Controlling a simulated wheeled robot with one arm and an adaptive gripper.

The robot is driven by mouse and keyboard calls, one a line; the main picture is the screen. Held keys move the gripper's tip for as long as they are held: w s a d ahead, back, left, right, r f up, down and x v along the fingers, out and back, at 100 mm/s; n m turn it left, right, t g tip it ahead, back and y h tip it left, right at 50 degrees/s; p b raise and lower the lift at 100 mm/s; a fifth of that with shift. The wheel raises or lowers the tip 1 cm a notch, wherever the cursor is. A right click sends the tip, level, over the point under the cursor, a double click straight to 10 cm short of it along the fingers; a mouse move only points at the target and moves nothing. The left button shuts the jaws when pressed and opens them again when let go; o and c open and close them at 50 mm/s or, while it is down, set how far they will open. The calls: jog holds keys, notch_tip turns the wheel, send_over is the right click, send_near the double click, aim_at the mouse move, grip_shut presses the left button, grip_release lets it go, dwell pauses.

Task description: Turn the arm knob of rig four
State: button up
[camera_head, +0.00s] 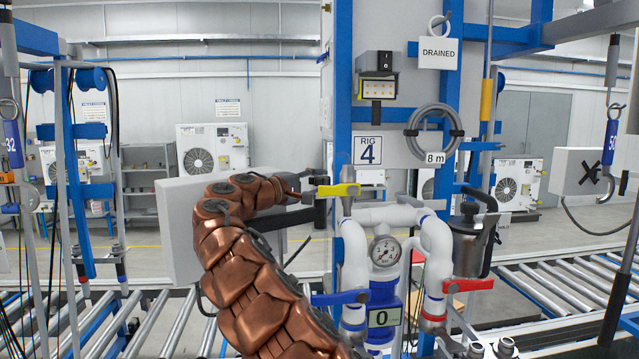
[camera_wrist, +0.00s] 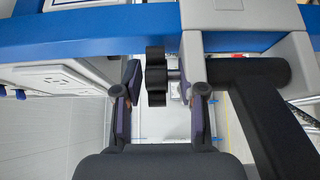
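In the wrist view, a black lobed knob (camera_wrist: 156,76) sits on a short shaft beside a thick black arm (camera_wrist: 248,72). My gripper (camera_wrist: 165,92) is open, with one finger on each side of the knob. The knob is not clearly visible there.
White pipes with a pressure gauge (camera_head: 385,251), a blue handle (camera_head: 340,298) and a red handle (camera_head: 468,285) stand right of my arm. A grey box (camera_head: 178,230) is partly behind my arm. Roller conveyors (camera_head: 560,290) run across behind the rig.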

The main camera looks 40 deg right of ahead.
jog(key=shift+r, duration=0.1)
jog(key=shift+a, duration=0.1)
jog(key=shift+a, duration=0.25)
jog(key=a, duration=1.1)
jog(key=shift+w+a, duration=0.2)
jog(key=shift+w, duration=0.1)
